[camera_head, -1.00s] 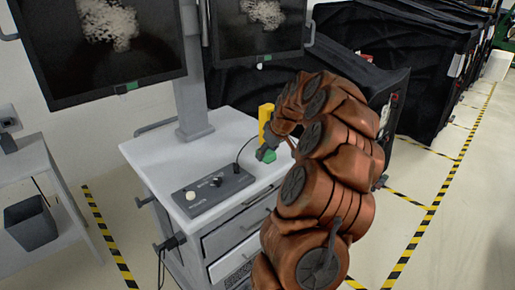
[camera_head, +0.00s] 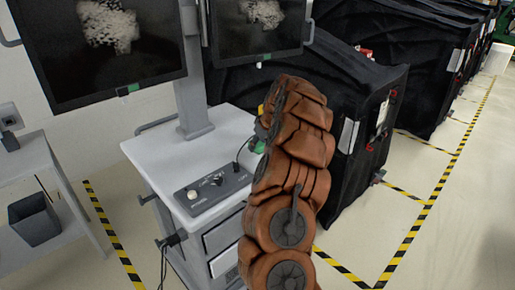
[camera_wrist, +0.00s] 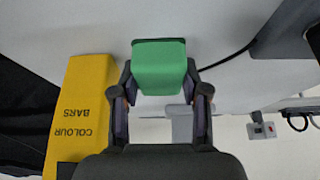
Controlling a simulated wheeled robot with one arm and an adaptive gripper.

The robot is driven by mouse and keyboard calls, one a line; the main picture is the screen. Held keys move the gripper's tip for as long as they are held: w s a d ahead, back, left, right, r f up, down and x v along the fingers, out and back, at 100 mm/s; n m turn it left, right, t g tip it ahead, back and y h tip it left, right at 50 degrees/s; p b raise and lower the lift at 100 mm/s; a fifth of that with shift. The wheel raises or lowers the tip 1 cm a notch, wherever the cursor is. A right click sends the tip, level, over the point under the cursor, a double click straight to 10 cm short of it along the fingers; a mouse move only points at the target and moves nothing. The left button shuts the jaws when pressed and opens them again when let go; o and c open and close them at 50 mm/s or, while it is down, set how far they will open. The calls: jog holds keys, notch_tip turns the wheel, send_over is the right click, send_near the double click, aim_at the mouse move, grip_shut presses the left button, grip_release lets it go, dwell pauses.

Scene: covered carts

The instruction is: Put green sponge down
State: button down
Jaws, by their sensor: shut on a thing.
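The green sponge (camera_wrist: 160,68) is between the two fingers of my gripper (camera_wrist: 160,98) in the wrist view. My gripper is shut on it. In the head view only a small part of the green sponge (camera_head: 257,146) shows beside my arm, over the right part of the white cart top (camera_head: 160,152). My arm hides most of my gripper there. I cannot tell whether the sponge touches the cart top.
A yellow box marked COLOUR BARS (camera_wrist: 78,110) stands close beside my gripper in the wrist view. A grey control box (camera_head: 212,188) with knobs and a cable sits at the cart's front. Monitors (camera_head: 100,50) rise behind. Black covered carts (camera_head: 330,85) stand right.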

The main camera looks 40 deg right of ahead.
jog(key=shift+f+p, duration=0.45)
jog(key=shift+f, duration=0.7)
jog(key=shift+f, duration=0.1)
jog(key=c, duration=0.6)
grip_release()
jog(key=b+v, duration=0.4)
jog(key=v, duration=0.8)
jog(key=shift+a, duration=0.1)
